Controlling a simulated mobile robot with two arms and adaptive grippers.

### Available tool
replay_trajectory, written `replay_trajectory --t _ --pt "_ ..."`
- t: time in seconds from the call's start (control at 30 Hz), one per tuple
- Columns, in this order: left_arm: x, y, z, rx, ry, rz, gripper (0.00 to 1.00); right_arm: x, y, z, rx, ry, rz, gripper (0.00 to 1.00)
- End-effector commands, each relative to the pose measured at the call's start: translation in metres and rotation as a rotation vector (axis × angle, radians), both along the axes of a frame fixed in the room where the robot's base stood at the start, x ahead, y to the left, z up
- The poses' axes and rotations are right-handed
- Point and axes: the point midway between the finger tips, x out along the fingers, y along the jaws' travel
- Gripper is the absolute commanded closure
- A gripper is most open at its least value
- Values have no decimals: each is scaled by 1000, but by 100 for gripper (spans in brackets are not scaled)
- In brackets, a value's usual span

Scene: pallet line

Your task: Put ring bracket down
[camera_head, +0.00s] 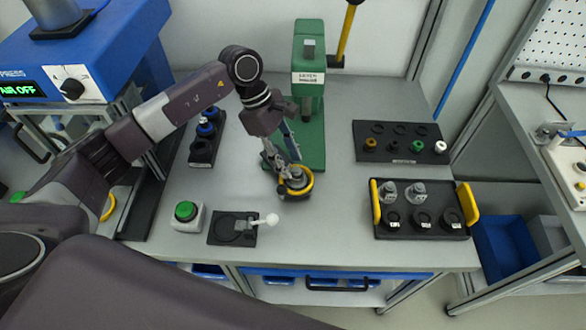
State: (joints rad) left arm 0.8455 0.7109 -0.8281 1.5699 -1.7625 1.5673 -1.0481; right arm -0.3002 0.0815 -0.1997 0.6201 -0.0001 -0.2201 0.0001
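A round black part with a yellow rim (305,192), which looks like the ring bracket, is at the middle of the grey table, in front of the green press. A small grey piece shows on its top. My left gripper (282,170) points down onto it, with its fingertips at the part's upper left. The fingers overlap the part, so I cannot tell whether they grip it or whether it rests fully on the table. My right gripper is not in view.
The green hand press (309,60) stands behind. A black fixture plate (219,238) with a white-knobbed lever and a green button box (187,225) are at front left. A yellow-handled tray (385,232) and a black rack (371,155) are at right. Bare table lies between fixture and tray.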

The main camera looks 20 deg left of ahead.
Motion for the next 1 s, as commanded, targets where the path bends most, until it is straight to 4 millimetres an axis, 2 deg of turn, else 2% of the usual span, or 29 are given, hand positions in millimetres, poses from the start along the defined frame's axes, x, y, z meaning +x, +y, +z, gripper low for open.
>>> replay_trajectory --t 0.03,0.2,0.4,0.6,1.0 --pt "3 6 9 1 -8 2 66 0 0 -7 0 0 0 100" --pt "4 19 43 1 -6 2 66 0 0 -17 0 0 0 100" --pt "5 30 70 1 -3 1 66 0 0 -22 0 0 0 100" --pt "4 33 79 0 -1 0 66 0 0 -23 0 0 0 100" --pt "4 33 79 0 -1 0 66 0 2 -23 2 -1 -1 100"
